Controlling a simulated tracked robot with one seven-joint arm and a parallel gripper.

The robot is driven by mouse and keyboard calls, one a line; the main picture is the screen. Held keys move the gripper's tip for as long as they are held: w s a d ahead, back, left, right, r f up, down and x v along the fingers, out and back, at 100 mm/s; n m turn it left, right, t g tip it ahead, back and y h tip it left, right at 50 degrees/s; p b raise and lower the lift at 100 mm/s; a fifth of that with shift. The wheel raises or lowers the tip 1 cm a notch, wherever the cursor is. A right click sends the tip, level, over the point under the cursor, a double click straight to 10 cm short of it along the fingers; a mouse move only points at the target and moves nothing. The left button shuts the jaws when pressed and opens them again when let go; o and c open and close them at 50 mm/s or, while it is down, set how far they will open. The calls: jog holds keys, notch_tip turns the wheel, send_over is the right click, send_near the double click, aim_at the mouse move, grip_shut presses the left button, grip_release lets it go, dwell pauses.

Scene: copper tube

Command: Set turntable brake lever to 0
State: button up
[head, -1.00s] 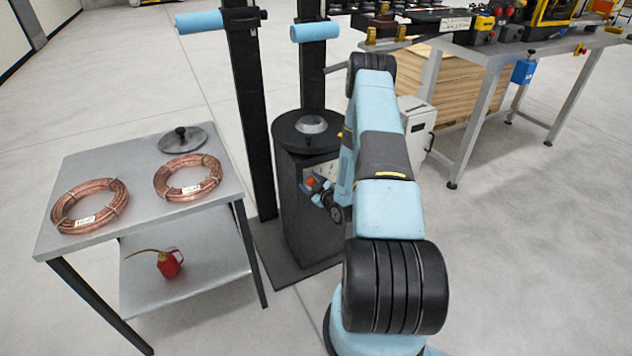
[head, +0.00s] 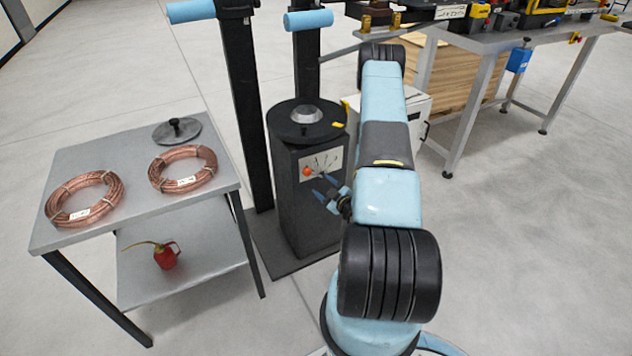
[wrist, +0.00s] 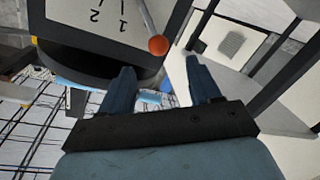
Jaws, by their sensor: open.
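The turntable brake lever has a thin metal rod (wrist: 147,18) ending in an orange ball knob (head: 307,171). It sits on a pale scale plate (head: 328,161) on the front of the black turntable pedestal (head: 308,215). In the wrist view the knob (wrist: 158,45) lies just beyond and between my fingertips, apart from them. The marks 2 and 1 show upside down to the left of the lever; I see no 0 and cannot tell the exact setting. My gripper (wrist: 157,68) is open and empty; in the head view it (head: 322,191) is just below and right of the knob.
A grey table (head: 130,160) at left holds two copper coils (head: 84,199) and a lidded disc (head: 177,131), with a red oil can (head: 166,256) on its lower shelf. Black posts (head: 243,110) stand beside the pedestal. A workbench (head: 480,60) stands at the back right. Floor at right is clear.

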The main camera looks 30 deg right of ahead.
jog(key=shift+s+d+r, duration=0.1)
jog(key=shift+s+d, duration=0.05)
jog(key=shift+s, duration=1)
jog(key=w+a+r+g+h, duration=0.1)
jog(key=w+r+g, duration=0.3)
jog(key=r, duration=0.8)
jog(key=w+a+r+g+h, duration=0.1)
jog(key=w+r, duration=0.5)
jog(key=r, duration=0.5)
jog(key=s+a+r+m+g+h, duration=0.1)
jog(key=s+a+r+m, duration=0.2)
jog(key=r, duration=0.5)
jog(key=s+a+r+m+g+h, duration=0.1)
jog(key=s+a+r, duration=0.1)
jog(key=s+r, duration=0.35)
jog(key=s+a+r+m+g, duration=0.1)
jog(key=s+a+r, duration=0.3)
jog(key=s, duration=0.4)
jog(key=s+a+r+m+g+y, duration=0.1)
jog(key=s+a+r, duration=0.3)
jog(key=s, duration=0.5)
jog(key=s+a+r+m+g+y, duration=0.1)
jog(key=s+a+r, duration=0.3)
jog(key=s, duration=0.4)
jog(key=shift+s+a+r+m+g, duration=0.3)
jog(key=shift+r+m+g, duration=0.3)
jog(key=shift+r, duration=0.15)
